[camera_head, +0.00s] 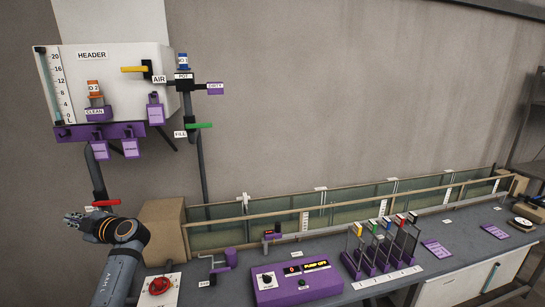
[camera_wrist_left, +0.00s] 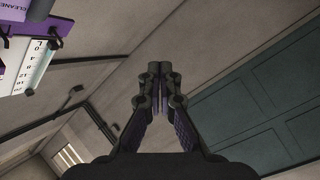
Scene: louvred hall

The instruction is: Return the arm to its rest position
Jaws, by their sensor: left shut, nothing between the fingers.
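My left gripper (camera_head: 75,218) is at the lower left of the head view, its fingers pointing left, just below the red valve handle (camera_head: 107,203) on the pipe. In the left wrist view the left gripper (camera_wrist_left: 158,70) is shut with nothing between its fingertips. The wrist view behind it shows wall and a grey-green panelled door (camera_wrist_left: 270,110). From these frames I cannot tell whether the gripper touches the pipe or handle. My right gripper is not in view.
A white header tank (camera_head: 115,85) with purple tags hangs at the upper left. Below it, the bench (camera_head: 440,262) holds a purple control box (camera_head: 297,283), a red knob (camera_head: 159,285) and a rack of coloured-top plates (camera_head: 380,245). A long glass channel (camera_head: 340,205) runs behind. The air above the bench is free.

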